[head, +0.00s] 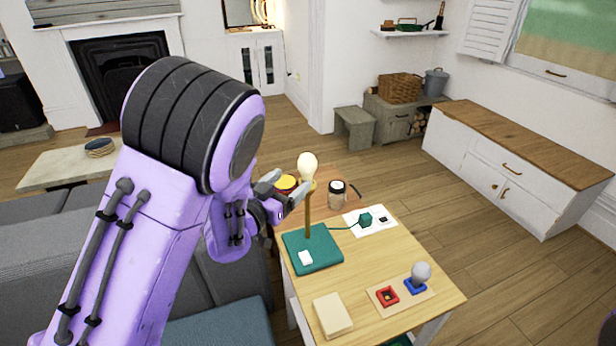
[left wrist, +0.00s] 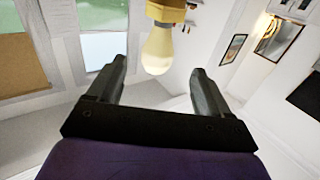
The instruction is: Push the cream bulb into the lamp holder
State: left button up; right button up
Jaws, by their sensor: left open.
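The cream bulb (head: 308,164) stands upright at the top of the lamp, at the lamp holder (head: 308,185) on a brass post. The lamp has a teal base (head: 325,255) with a white switch. In the left wrist view the bulb (left wrist: 157,50) meets the brass-coloured holder (left wrist: 166,12); I cannot tell how deep it sits. My left gripper (head: 291,183) is open beside the lamp top, just left of the bulb. In the left wrist view the bulb lies between and slightly beyond the open fingertips (left wrist: 158,64), with no clear contact. My right gripper is not in view.
The wooden table (head: 405,249) also holds a jar (head: 338,198), a teal plug block (head: 365,220) on a white card, a cream block (head: 333,315), a red square socket (head: 387,297) and a grey bulb (head: 422,270) in a blue one. A grey sofa (head: 40,250) stands left.

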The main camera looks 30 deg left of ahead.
aim_at(311, 165)
pick_arm(q)
jog(key=w+p, duration=0.1)
jog(key=w, duration=0.2)
jog(key=w+p, duration=0.1)
jog(key=w, duration=0.2)
jog(key=w+d+p, duration=0.1)
jog(key=w, duration=0.2)
jog(key=shift+w+d, duration=0.1)
jog(key=shift+w, duration=0.4)
jog(key=shift+s, duration=0.1)
jog(key=c, duration=1.1)
jog(key=shift+c, duration=0.2)
